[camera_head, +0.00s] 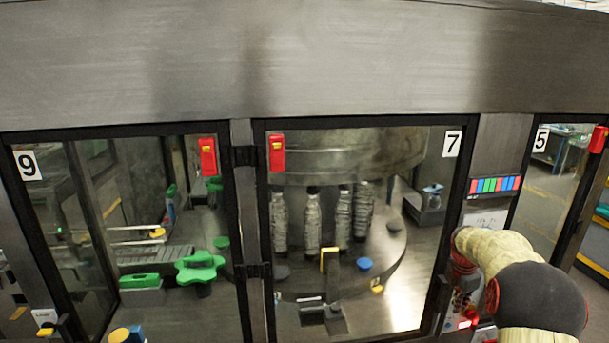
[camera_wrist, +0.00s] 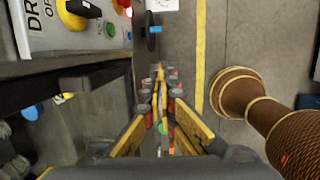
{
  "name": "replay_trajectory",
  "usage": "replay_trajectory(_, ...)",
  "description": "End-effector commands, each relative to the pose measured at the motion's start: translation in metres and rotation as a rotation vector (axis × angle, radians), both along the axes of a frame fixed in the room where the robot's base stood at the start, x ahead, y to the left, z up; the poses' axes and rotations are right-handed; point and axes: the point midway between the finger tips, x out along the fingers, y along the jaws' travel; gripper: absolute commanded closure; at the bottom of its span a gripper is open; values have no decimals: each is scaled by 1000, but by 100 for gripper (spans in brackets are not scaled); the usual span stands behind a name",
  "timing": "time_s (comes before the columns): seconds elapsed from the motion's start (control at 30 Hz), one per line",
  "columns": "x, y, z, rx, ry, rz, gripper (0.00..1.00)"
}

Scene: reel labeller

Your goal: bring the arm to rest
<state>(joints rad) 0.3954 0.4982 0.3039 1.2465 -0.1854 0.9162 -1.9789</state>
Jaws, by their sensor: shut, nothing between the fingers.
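In the wrist view my gripper (camera_wrist: 160,82) reaches forward with its yellow-padded fingers coming together at the tips. It is shut with nothing held. It hangs above the grey floor, beside the machine's edge. In the head view my arm (camera_head: 500,265) is bent at the lower right, in front of the labeller near door 7. The gripper itself cannot be made out clearly there.
The labeller (camera_head: 300,65) fills the head view, with doors 9, 7 and 5 appearing closed. Bottles (camera_head: 312,222) stand behind door 7. In the wrist view a control panel (camera_wrist: 75,25) is at upper left, and a yellow floor line (camera_wrist: 200,55) runs right of the fingers.

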Motion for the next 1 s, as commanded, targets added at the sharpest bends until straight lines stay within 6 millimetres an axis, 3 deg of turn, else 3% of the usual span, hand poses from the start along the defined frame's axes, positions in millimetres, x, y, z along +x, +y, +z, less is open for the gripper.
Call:
replay_trajectory(0.1,-26,14,-28,61,4,-276,100)
replay_trajectory(0.17,-40,23,-32,85,-2,-423,100)
replay_trajectory(0.37,-94,66,-26,145,-51,-897,100)
replay_trajectory(0.5,-139,111,-15,185,-106,-1205,100)
replay_trajectory(0.8,-235,197,-7,284,-218,-1634,100)
replay_trajectory(1.0,-297,243,-21,368,-278,-1766,100)
